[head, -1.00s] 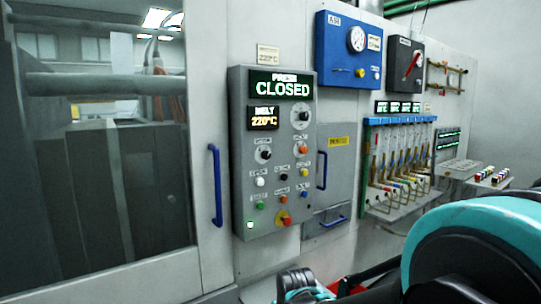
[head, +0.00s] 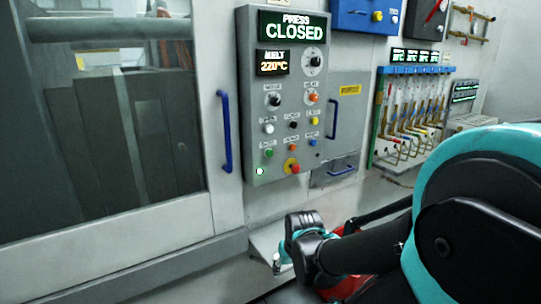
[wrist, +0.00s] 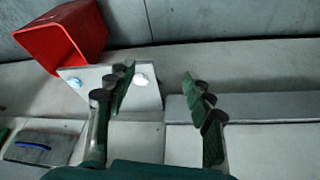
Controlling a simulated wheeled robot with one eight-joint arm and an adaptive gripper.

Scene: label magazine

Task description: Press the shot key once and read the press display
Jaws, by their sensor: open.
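The grey control panel (head: 246,110) stands upright left of centre in the head view. Its green press display (head: 293,26) reads "PRESS CLOSED". Below it are small keys: white (head: 268,128), black (head: 293,124), yellow (head: 315,121), green (head: 268,153), orange (head: 292,148) and blue (head: 314,142). Their labels are too small for me to tell which is the shot key. My gripper (wrist: 158,100) is open, with nothing between its fingers in the wrist view. In the head view my arm's end is low, below the panel and apart from it.
A melt display (head: 272,63) reads 220°C. A red mushroom button (head: 291,167) sits at the panel's bottom. A blue door handle (head: 224,131) stands out on the left. The wrist view shows a red bin (wrist: 72,35) and a pale plate (wrist: 148,98) beyond the fingers.

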